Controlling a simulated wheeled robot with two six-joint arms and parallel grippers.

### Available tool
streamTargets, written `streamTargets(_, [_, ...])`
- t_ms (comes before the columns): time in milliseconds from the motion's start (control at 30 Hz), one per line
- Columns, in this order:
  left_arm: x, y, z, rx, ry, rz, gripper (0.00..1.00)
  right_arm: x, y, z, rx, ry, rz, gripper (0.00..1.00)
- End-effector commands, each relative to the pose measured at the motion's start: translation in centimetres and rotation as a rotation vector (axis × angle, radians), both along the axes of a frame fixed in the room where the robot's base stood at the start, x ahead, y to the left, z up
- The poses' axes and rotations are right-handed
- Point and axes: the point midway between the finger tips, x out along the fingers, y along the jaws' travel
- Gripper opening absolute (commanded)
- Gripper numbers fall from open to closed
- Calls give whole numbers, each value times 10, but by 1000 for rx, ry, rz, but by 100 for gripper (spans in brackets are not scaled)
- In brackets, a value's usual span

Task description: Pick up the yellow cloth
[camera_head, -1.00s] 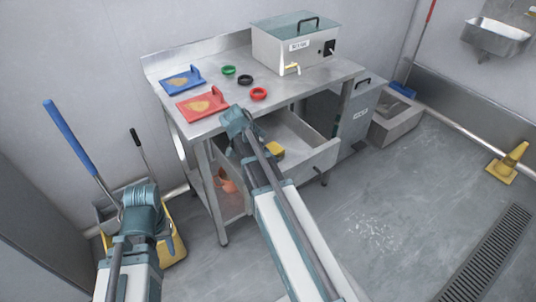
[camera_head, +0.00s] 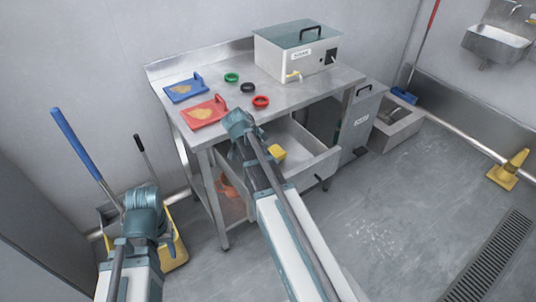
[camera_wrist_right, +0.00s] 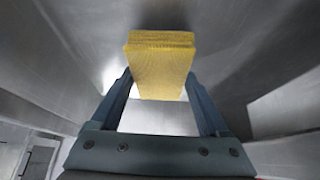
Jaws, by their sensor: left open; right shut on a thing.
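The yellow cloth (camera_head: 277,153) is a thick folded block in the open steel drawer area under the table, beside my right forearm. In the right wrist view, the yellow cloth (camera_wrist_right: 160,65) sits between the two fingers of my right gripper (camera_wrist_right: 158,88), which is shut on it. Steel walls surround it there, and I cannot tell whether it touches the drawer floor. In the head view my right arm hides the right fingers. My left gripper (camera_head: 145,205) is at the lower left, away from the cloth; it is open, though its fingers are hard to make out.
The open drawer (camera_head: 315,160) juts forward. A mop bucket (camera_head: 175,255) stands at left.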

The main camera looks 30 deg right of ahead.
Motion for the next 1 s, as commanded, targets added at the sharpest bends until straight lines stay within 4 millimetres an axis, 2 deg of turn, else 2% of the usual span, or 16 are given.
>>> streamTargets(33, [0, 0, 14, 0, 0, 0, 45, 0, 0, 14, 0, 0, 0, 24])
streamTargets(433, [0, 0, 76, 0, 0, 1, 45, 0, 0, 76, 0, 0, 0, 24])
streamTargets(600, [0, 0, 85, 0, 0, 1, 45, 0, 0, 85, 0, 0, 0, 24])
streamTargets(867, [0, 0, 84, 0, 0, 1, 45, 0, 0, 84, 0, 0, 0, 24])
streamTargets(900, [0, 0, 84, 0, 0, 1, 45, 0, 0, 84, 0, 0, 0, 74])
streamTargets(1000, [0, 0, 84, 0, 0, 1, 45, 0, 0, 84, 0, 0, 0, 56])
